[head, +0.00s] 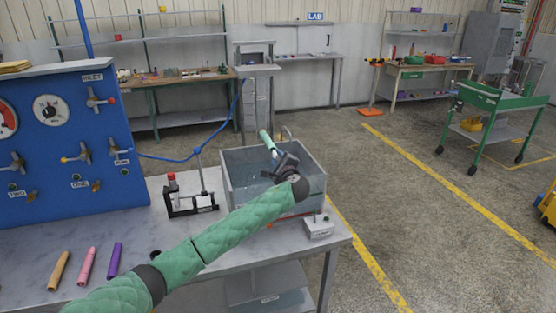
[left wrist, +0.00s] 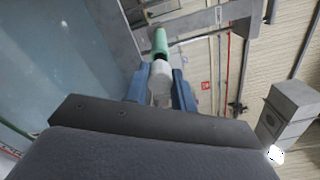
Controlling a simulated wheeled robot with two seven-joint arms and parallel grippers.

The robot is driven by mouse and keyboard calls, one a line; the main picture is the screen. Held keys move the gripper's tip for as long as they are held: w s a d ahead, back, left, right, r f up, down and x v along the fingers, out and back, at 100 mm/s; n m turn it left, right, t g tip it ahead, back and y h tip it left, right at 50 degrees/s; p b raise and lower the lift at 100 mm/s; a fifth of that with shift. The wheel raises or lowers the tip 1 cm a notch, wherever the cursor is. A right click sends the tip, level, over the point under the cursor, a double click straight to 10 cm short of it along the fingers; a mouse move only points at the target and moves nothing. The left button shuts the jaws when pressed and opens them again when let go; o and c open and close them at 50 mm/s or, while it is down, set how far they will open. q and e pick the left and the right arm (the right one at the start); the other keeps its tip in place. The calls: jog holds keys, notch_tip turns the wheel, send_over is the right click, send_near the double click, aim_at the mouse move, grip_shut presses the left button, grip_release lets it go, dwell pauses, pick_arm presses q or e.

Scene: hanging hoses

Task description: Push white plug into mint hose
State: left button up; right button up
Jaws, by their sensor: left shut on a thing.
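My left gripper (head: 279,156) is over the grey water tank (head: 323,185). In the left wrist view, its two blue-grey fingers (left wrist: 160,88) are shut on the white plug (left wrist: 161,78). The mint hose (head: 265,138) shows just beyond the gripper in the head view. In the left wrist view, the mint hose (left wrist: 160,40) is in line with the plug, and its near end is at the plug's tip. I cannot tell how far the plug is in the hose. My right gripper is not in view.
A blue panel (head: 62,120) with gauges and valves stands at the left. A black stand (head: 190,203) is beside the tank. Brown, pink and purple tubes (head: 114,260) lie on the bench (head: 215,240). A small grey box (head: 318,227) is at the tank's front right.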

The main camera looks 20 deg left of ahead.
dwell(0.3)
pick_arm(q)
jog(key=shift+w+a, duration=0.1)
jog(key=shift+w, duration=0.05)
jog(key=shift+w+a, duration=0.15)
jog(key=shift+w, duration=0.05)
dwell(0.3)
dwell(0.5)
jog(key=shift+w+a, duration=0.25)
jog(key=shift+w, duration=0.1)
dwell(0.7)
dwell(0.6)
jog(key=shift+w+a+b, duration=0.3)
jog(key=shift+w+b, duration=0.05)
jog(key=shift+w, duration=0.05)
dwell(0.4)
